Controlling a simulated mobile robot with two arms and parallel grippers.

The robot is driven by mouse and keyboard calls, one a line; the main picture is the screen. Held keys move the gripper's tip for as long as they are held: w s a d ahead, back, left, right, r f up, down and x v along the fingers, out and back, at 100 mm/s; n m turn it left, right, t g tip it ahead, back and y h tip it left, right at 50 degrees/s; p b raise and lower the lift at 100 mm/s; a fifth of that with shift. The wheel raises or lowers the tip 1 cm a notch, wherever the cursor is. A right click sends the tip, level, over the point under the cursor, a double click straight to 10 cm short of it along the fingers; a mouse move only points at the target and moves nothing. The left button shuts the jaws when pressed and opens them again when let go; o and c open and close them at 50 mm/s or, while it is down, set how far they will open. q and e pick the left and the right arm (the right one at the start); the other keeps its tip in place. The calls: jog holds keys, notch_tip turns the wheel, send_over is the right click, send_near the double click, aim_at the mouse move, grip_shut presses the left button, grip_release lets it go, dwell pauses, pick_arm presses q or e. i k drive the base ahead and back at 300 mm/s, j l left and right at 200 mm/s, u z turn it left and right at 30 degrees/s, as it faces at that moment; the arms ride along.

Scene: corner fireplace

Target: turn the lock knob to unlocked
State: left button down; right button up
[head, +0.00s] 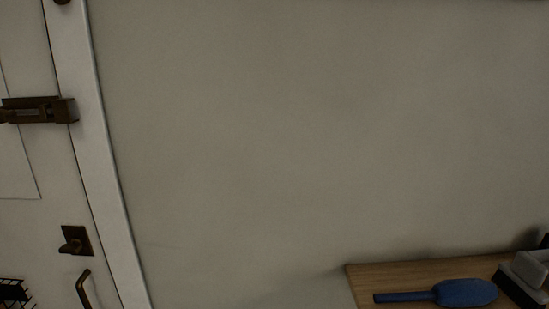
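The lock knob (73,245) is a small dark bronze turn piece on a square plate, on the white door (30,165) at the lower left of the head view. Its thumb piece points to the left, roughly level. A curved dark handle (84,289) sits just below it, cut off by the bottom edge. A dark slide bolt (38,110) is mounted higher on the door, reaching the frame side. Neither of my grippers shows in the head view.
A white door frame (99,150) runs down beside the door. Bare grey wall (300,130) fills the middle. At the lower right a wooden surface (365,276) holds a blue brush-like object (466,293) and a dark and grey item (530,270). A black wire rack (12,292) shows at lower left.

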aim_at(75, 246)
jog(key=u, duration=2.05)
jog(key=i+j+u, duration=0.1)
jog(key=i+j, duration=0.15)
jog(key=i, duration=0.15)
jog(key=i+j+u, duration=0.15)
jog(key=i, duration=0.2)
